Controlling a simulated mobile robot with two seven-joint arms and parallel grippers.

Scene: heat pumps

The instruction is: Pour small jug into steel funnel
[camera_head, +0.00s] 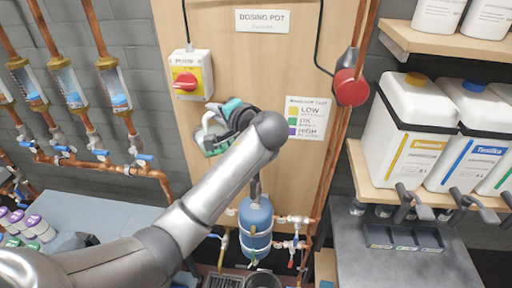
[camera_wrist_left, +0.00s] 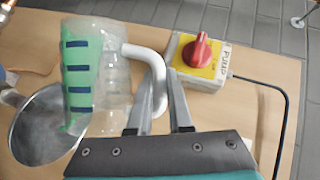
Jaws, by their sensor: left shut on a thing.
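My left gripper (camera_head: 232,112) is up in front of the wooden panel. In the wrist view its two fingers (camera_wrist_left: 160,112) are shut on the white handle of a small clear jug (camera_wrist_left: 115,75). The jug also shows in the head view (camera_head: 212,138), partly hidden by the gripper. It looks tipped well over, with green liquid (camera_wrist_left: 82,65) along its lower side and dark blue marks on the wall. The steel funnel (camera_wrist_left: 40,130) is below the jug's mouth end. Green reaches over the funnel's rim; I cannot tell whether it is flowing. The arm hides the funnel in the head view.
A pump switch box (camera_head: 190,75) with a red knob is on the panel close to the jug. A blue vessel (camera_head: 255,225) stands below my arm. Copper pipes flank the panel. Large white containers (camera_head: 408,130) stand on a shelf at right.

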